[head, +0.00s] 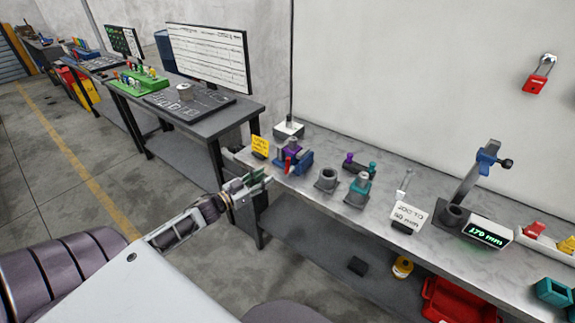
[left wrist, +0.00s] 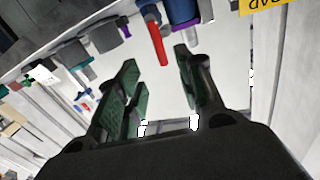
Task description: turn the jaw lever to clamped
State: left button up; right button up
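The jaw lever is a red bar (head: 288,165) on the front of a blue vise (head: 304,162) near the left end of the grey bench. A purple part sits in the vise. In the left wrist view, which looks upside down, the red lever (left wrist: 156,40) hangs from the top, beside the blue vise body (left wrist: 181,10). My left gripper (head: 262,181) is in front of the bench edge, left of and below the lever. Its green-padded fingers (left wrist: 160,75) are spread and empty, with the lever beyond their tips and apart from them. My right gripper is out of view.
A yellow card (head: 260,145) stands left of the vise. A grey cup (head: 326,180) and a teal fixture (head: 359,190) stand to its right. A desk with a monitor (head: 209,52) is on the left. A lower shelf (head: 315,235) runs under the bench.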

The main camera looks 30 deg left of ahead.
aim_at(287, 172)
pick_arm(q)
jog(key=x, duration=1)
jog(key=shift+w+d, duration=0.1)
jog(key=shift+w, duration=0.6)
jog(key=shift+w+d, duration=0.15)
jog(key=shift+w, duration=0.1)
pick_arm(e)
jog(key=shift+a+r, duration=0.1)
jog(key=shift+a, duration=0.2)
pick_arm(q)
grip_shut()
jog(key=shift+f, duration=0.1)
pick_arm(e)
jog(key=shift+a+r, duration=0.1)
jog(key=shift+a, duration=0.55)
